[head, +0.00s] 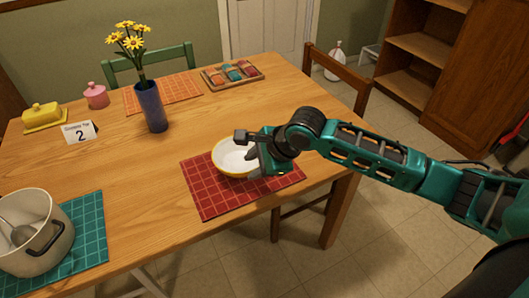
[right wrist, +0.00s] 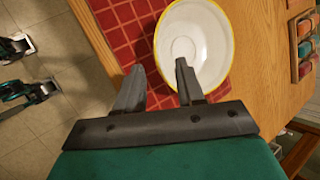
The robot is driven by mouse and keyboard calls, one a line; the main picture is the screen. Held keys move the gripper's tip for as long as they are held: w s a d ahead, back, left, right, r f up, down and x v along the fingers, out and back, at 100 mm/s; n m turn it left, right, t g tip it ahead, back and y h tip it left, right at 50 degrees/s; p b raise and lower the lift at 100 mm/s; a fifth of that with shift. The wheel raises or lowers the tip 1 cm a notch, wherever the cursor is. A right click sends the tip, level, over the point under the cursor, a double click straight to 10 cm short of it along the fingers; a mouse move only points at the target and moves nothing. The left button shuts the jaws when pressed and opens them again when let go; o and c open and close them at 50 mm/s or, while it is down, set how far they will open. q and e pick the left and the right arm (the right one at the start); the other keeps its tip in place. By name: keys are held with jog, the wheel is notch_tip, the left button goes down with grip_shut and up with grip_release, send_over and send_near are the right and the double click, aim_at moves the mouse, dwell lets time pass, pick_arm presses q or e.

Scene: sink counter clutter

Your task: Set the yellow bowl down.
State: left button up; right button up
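The yellow bowl (head: 232,156), white inside with a yellow rim, appears upright on the red checked placemat (head: 207,198). My right gripper (head: 254,153) is at the bowl's right side in the head view and hides part of its rim. In the right wrist view, the two fingers of the gripper (right wrist: 159,72) are spread apart, with the rim of the bowl (right wrist: 200,35) between them. One finger overlaps the bowl's inside and the other is outside over the placemat (right wrist: 125,30). Gaps show beside the rim. My left gripper is not in view.
A pot (head: 28,240) on a teal placemat (head: 92,235) stands at left. A blue vase (head: 151,107) with yellow flowers, a number card (head: 79,132), a butter dish (head: 42,117), a pink jar (head: 96,95) and a tray (head: 210,82) stand further back. The table (head: 140,190) between is clear.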

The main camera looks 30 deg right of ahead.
jog(key=v, duration=0.5)
jog(key=s+a+f+n+t+y, duration=0.1)
jog(key=s+a+f+n+t, duration=0.3)
jog(key=f+n, duration=0.55)
jog(key=s+d+f+n+h, duration=0.1)
jog(key=s+f+n+h, duration=0.1)
jog(key=s+f+n, duration=0.4)
jog(key=shift+s+n+t+h+p, duration=0.4)
jog(key=shift+s+n, duration=2)
jog(key=shift+n, duration=0.85)
jog(key=shift+f, duration=0.15)
